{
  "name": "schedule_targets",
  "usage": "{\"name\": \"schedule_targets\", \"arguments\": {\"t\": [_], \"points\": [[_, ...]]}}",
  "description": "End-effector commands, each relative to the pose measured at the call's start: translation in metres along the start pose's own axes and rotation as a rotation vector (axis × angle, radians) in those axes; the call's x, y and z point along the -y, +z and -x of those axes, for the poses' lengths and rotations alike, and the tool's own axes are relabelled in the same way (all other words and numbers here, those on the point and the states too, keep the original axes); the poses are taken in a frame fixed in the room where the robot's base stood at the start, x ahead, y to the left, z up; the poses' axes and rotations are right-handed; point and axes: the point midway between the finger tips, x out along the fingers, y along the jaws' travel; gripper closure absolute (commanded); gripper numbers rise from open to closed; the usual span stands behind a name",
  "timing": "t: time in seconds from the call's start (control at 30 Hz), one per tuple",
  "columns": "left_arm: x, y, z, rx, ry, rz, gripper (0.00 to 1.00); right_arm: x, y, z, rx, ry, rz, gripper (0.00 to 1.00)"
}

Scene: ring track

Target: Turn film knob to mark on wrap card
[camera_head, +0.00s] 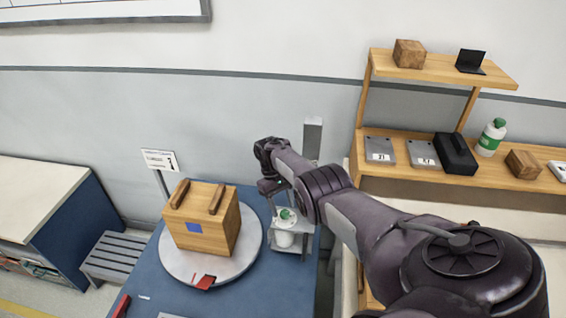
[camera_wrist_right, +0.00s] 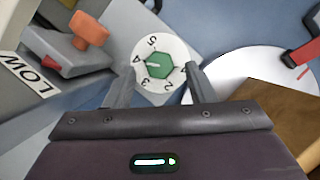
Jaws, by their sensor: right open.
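The film knob (camera_wrist_right: 158,66) is green and sits on a white numbered dial (camera_wrist_right: 143,88). A pale mark on it points left in the right wrist view, near the 4. In the head view the knob (camera_head: 286,214) shows small, on a stand beside the turntable. The wrap card (camera_head: 160,160) stands on a post behind the wooden crate; its text is too small to read. My right gripper (camera_wrist_right: 160,76) is open, its fingers either side of the dial's near part; I cannot tell whether they touch the knob. In the head view the gripper (camera_head: 268,188) is above the knob. My left gripper is out of view.
A wooden crate (camera_head: 205,240) with a blue patch rests on the round turntable (camera_head: 175,268). An orange handle (camera_wrist_right: 90,28) and a LOW label (camera_wrist_right: 24,72) are near the dial. A shelf (camera_head: 440,66) with boxes and a bottle (camera_head: 491,137) stands at right.

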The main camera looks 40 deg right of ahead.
Motion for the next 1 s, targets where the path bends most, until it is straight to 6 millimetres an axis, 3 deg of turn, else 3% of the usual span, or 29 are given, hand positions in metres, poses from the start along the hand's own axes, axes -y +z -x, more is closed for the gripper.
{"name": "schedule_targets", "arguments": {"t": [0.2,0.4,1.0], "points": [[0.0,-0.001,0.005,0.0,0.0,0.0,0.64,0.0,0.0,0.041,-0.003,0.0,-0.001,0.5],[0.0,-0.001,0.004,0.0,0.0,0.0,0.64,0.0,-0.001,0.061,-0.001,0.001,0.0,0.5],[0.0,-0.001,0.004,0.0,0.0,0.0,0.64,0.0,0.0,0.064,0.0,0.0,0.0,0.5]]}}
